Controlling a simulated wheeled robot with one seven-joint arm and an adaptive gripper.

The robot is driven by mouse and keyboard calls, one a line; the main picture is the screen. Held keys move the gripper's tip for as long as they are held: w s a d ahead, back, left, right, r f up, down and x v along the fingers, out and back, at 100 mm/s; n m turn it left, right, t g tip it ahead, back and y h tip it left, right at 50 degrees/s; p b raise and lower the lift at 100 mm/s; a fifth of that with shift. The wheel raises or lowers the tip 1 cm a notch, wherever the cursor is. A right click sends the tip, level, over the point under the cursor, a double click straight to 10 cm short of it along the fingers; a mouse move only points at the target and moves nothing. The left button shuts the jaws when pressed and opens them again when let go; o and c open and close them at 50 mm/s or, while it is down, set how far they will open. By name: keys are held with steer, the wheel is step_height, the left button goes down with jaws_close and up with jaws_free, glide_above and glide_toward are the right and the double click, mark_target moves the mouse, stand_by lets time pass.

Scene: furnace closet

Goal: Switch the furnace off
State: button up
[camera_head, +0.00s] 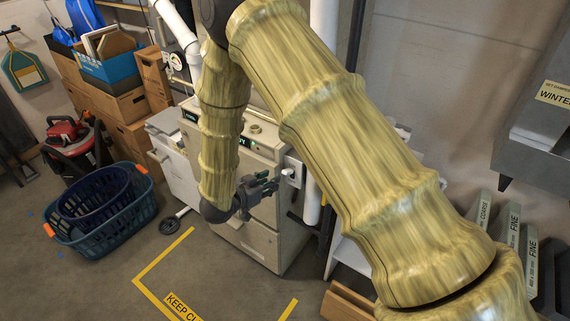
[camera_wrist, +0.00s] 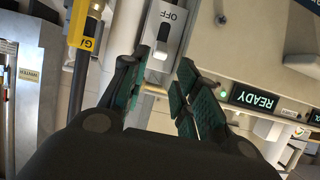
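The furnace is a cream cabinet (camera_head: 262,226) behind my arm. A grey switch box (camera_head: 292,169) with a pale knob is on its right side. In the wrist view the switch box (camera_wrist: 166,28) bears the label OFF, with a pale lever below the label. A lit display (camera_wrist: 253,99) on the furnace reads READY. My gripper (camera_head: 272,184) is beside the furnace front, just left of the switch box. In the wrist view my gripper (camera_wrist: 163,65) has its fingers apart, with the lever near the gap between the tips. I cannot tell whether they touch it.
Blue laundry baskets (camera_head: 103,208) and a red-and-black machine (camera_head: 70,140) stand at left. Yellow tape (camera_head: 160,262) marks the floor before the furnace. A yellow-tagged pipe (camera_wrist: 85,25) runs left of the switch in the wrist view. A grey duct unit (camera_head: 535,140) is at right.

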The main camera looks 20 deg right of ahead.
mark_target(284, 173)
steer(key=p+x, duration=0.3)
steer(key=x, duration=0.7)
steer(key=shift+w+d, duration=0.25)
steer(key=shift+w, duration=0.05)
jaws_close()
